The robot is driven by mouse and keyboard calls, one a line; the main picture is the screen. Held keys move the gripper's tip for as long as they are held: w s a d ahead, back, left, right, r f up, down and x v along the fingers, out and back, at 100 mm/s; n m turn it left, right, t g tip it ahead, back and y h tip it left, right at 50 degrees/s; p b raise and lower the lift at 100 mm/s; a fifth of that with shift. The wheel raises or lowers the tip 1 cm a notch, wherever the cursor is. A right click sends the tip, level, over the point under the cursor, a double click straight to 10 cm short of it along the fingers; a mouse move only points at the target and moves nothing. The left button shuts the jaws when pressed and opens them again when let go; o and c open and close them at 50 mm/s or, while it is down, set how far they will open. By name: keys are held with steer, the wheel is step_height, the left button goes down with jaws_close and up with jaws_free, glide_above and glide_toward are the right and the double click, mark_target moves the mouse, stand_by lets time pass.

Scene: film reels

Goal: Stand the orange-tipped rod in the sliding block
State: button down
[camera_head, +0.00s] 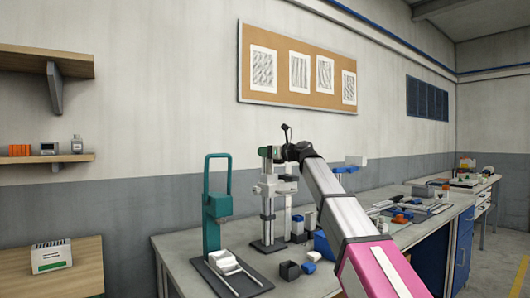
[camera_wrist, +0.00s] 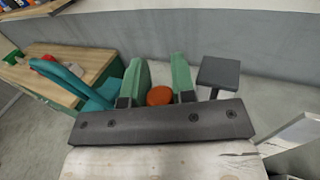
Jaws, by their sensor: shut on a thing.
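In the wrist view my gripper (camera_wrist: 160,90) has two green fingers. They are shut on the orange-tipped rod, whose round orange end (camera_wrist: 160,96) shows between them. The rest of the rod is hidden. A dark grey square-topped block (camera_wrist: 218,74) stands just right of the fingers, apart from them. In the head view my arm reaches in from the lower right to a grey upright stand (camera_head: 268,205) with pale crosspieces. I cannot tell which part is the sliding block.
A teal frame (camera_head: 212,222) stands left of the stand, also at left in the wrist view (camera_wrist: 75,83). More items lie along the bench to the right.

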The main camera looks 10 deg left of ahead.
steer(key=c, duration=1.2)
jaws_free()
steer(key=shift+d, duration=0.1)
steer(key=shift+v, duration=5.4)
